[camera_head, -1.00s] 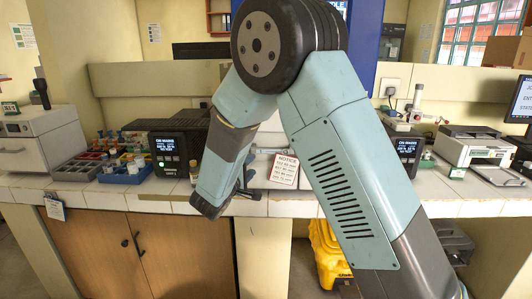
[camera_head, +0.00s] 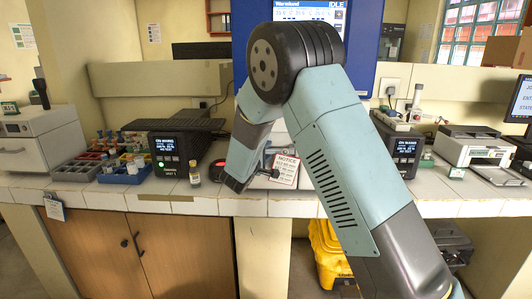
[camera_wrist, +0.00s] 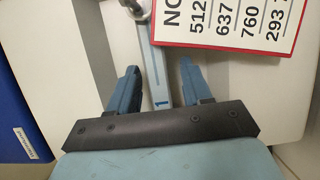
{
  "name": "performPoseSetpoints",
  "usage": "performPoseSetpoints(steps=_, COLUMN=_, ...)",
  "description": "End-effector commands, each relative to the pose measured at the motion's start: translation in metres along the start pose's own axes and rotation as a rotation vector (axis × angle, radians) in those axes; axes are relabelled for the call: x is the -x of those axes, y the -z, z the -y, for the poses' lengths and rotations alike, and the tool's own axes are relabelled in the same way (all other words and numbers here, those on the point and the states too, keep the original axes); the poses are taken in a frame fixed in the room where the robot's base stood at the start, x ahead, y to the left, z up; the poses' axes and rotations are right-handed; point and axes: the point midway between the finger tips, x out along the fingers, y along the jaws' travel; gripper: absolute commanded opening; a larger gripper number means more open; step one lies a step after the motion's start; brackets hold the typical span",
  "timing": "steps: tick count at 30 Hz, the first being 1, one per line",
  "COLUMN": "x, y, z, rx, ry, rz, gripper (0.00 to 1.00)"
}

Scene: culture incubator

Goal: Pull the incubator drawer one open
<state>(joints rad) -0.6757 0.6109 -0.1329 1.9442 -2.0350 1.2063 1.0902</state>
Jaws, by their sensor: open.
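A blue-grey bar handle with a "1" on it (camera_wrist: 156,60) runs between the two blue fingers of my gripper (camera_wrist: 160,82) in the wrist view. The fingers stand open on either side of the bar, with a gap to each finger. The bar rises from pale panels, and its upper end is near the top edge. In the head view my arm covers most of the front of the blue incubator (camera_head: 365,45), whose screen reads "IDLE". The drawer front and gripper fingers are largely hidden there, so I cannot tell how far the drawer stands out.
A red-edged notice card (camera_wrist: 235,20) is close to the right finger; it also shows in the head view (camera_head: 286,171). A small bottle (camera_head: 194,172) and a black display unit (camera_head: 170,152) stand left of my wrist on the white counter (camera_head: 100,195). Another black unit (camera_head: 405,150) stands right.

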Motion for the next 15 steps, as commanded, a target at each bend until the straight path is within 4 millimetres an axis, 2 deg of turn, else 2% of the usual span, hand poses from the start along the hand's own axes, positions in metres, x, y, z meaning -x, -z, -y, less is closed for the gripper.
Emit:
performPoseSetpoints(steps=10, x=-0.003, y=0.0001, z=0.0002, rx=0.0, ry=0.0, rz=0.0, gripper=0.49)
performPoseSetpoints(steps=15, x=-0.0029, y=0.0001, z=0.0002, rx=0.0, ry=0.0, rz=0.0, gripper=0.33)
